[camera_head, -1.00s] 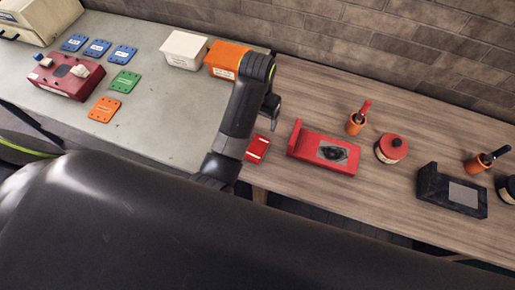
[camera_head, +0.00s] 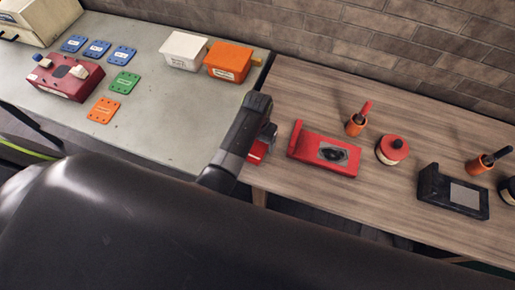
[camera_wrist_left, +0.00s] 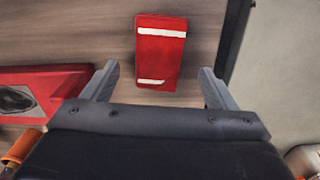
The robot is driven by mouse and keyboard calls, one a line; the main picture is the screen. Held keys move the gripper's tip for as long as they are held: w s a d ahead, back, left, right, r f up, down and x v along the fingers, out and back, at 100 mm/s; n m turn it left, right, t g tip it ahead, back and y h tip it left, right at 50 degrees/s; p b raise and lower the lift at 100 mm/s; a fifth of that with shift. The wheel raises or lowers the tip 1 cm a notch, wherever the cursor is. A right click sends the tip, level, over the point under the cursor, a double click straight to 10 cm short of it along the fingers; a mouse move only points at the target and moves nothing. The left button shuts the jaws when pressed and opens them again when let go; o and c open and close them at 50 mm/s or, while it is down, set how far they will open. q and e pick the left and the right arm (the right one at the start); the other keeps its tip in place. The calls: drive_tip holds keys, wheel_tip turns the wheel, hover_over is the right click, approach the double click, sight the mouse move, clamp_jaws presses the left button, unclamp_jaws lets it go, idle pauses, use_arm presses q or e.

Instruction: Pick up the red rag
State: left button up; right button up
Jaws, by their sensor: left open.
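The red rag (camera_wrist_left: 161,55) is a folded red block with two white stripes, lying on the wooden table near its edge by the grey bench. In the head view the red rag (camera_head: 257,152) is partly hidden by my left arm. My left gripper (camera_wrist_left: 160,75) is open in the left wrist view, with one finger on each side of the rag and the rag lying ahead between them, not gripped. In the head view my left gripper (camera_head: 268,132) is over the rag. My right gripper is not seen.
A red tray (camera_head: 310,148) with a dark patch stands just right of the rag. An orange bin (camera_head: 229,62) and a white bin (camera_head: 184,50) stand on the grey bench (camera_head: 165,110). A red-lidded tin (camera_head: 392,148) and a black holder (camera_head: 430,190) are further right.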

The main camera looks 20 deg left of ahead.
sight(257, 148)
use_arm(q)
drive_tip(key=f, duration=0.3)
drive_tip(key=shift+s+p, duration=0.25)
drive_tip(key=shift+p, duration=0.05)
drive_tip(key=shift+f, duration=0.65)
drive_tip(key=c, duration=1.1)
drive_tip(key=shift+r, duration=0.2)
